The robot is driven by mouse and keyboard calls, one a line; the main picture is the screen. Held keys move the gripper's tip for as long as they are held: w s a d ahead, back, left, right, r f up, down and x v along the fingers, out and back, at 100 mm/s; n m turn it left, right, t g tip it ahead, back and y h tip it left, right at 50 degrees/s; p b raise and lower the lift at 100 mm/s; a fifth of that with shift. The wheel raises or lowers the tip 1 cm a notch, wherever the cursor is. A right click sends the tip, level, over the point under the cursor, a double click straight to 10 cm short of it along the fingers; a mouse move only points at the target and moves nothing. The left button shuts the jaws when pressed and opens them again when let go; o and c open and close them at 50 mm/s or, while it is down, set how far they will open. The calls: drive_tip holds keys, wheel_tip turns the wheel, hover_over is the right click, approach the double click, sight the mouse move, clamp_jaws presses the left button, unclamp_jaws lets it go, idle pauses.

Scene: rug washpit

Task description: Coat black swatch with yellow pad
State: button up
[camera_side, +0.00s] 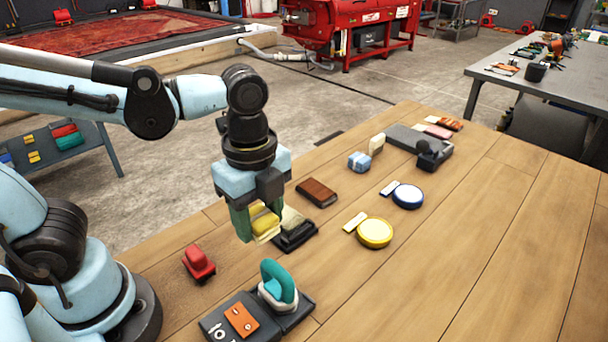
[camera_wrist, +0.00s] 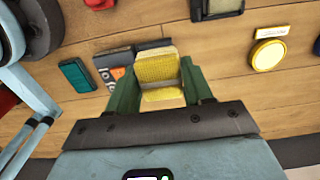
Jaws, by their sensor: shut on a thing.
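My gripper (camera_side: 261,229) is shut on the yellow pad (camera_side: 265,221), which it holds between its green fingers above the wooden table.
A brown block (camera_side: 317,192) lies behind the gripper. A yellow round tin (camera_side: 374,233) and a blue one (camera_side: 408,195) stand to the right. A red block (camera_side: 198,263) and a teal-handled tool (camera_side: 278,284) are in front. The table's right side is clear.

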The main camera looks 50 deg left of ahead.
approach(286, 216)
drive_tip(key=d+r, duration=0.1)
drive_tip(key=d, duration=0.3)
drive_tip(key=shift+d+f, duration=0.1)
drive_tip(key=shift+f, duration=2.8)
wheel_tip(286, 216, down, 2)
drive_tip(key=shift+f, duration=0.1)
drive_tip(key=shift+a+r, duration=0.25)
drive_tip(key=shift+a, duration=0.65)
drive_tip(key=shift+a+f, duration=0.15)
drive_tip(key=shift+a, duration=1)
drive_tip(key=shift+d, duration=1.9)
drive_tip(key=shift+d+r, duration=0.2)
drive_tip(key=shift+r, duration=0.05)
wheel_tip(286, 216, up, 8)
drive_tip(key=shift+f, duration=0.15)
drive_tip(key=shift+f, duration=0.15)
